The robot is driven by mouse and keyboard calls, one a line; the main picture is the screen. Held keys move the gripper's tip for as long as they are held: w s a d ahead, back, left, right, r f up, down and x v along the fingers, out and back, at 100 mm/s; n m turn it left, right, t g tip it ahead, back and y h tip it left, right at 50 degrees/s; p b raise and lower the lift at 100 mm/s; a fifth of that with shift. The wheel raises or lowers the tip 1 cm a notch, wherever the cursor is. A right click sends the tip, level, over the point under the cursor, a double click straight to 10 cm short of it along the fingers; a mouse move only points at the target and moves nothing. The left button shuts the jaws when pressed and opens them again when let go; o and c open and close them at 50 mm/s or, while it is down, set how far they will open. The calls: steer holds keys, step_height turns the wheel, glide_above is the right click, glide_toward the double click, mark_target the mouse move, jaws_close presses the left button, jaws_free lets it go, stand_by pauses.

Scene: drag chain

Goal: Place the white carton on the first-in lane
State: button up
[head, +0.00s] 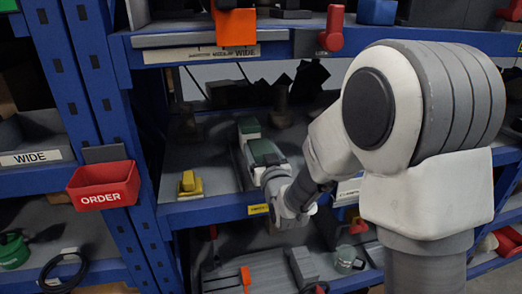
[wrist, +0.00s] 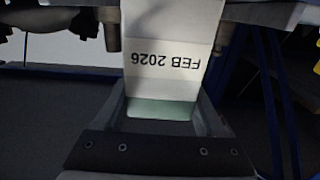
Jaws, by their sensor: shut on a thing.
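The white carton (wrist: 172,30) fills the top middle of the wrist view. A label on it reads "FEB 2026" upside down, and a pale green face shows below it. My gripper (wrist: 165,103) is shut on the carton, with a finger on each side. The shelf edge has a yellow label (head: 258,209) too small to read and a white label (head: 350,188) partly behind my arm, so I cannot tell which lane is first-in.
A red ORDER bin (head: 103,185) hangs on the left post.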

steer(key=o, duration=1.6)
steer(key=shift+c, duration=0.2)
steer(key=shift+r+p, duration=0.3)
steer(key=shift+p, duration=0.15)
steer(key=b+v, duration=0.5)
steer(key=v, duration=0.4)
steer(key=shift+s+f+b, duration=0.25)
steer(key=shift+f+b, duration=0.05)
steer(key=shift+f, duration=0.1)
steer(key=shift+s+d+b, duration=0.1)
steer(key=shift+b, duration=0.4)
steer(key=b+v, duration=0.2)
steer(key=b, duration=0.3)
steer(key=shift+s+d+r, duration=0.1)
steer(key=shift+r, duration=0.05)
